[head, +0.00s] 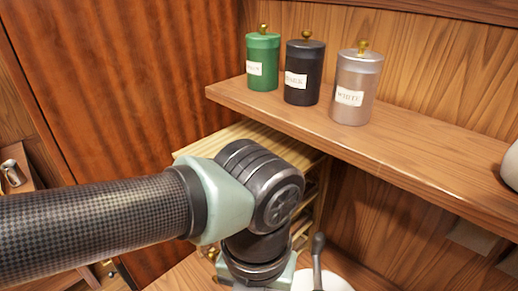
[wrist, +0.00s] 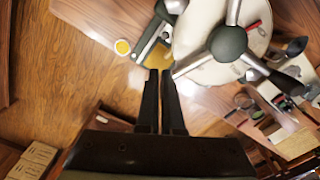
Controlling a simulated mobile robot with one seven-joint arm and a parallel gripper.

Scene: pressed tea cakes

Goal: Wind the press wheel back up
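The press wheel shows in the wrist view, with a dark round hub (wrist: 228,43) and silver spokes over a pale round disc. One spoke (wrist: 253,62) ends in a black grip (wrist: 285,82) at the lower right. Another spoke (wrist: 190,66) runs down-left towards my fingertips, and its outer end is hidden or lost against them. My gripper (wrist: 160,74) has two dark fingers with a narrow gap between them. I cannot tell whether they hold that spoke's end. In the head view my arm hides the gripper; a grey lever (head: 317,248) stands over a pale disc at the bottom.
A wooden shelf (head: 420,160) bears a green canister (head: 263,62), a black canister (head: 304,72) and a silver canister (head: 356,88), right above my arm's bend. A slatted wooden rack (head: 240,133) stands behind my arm. A yellow-topped cup (wrist: 122,47) is left of the wheel.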

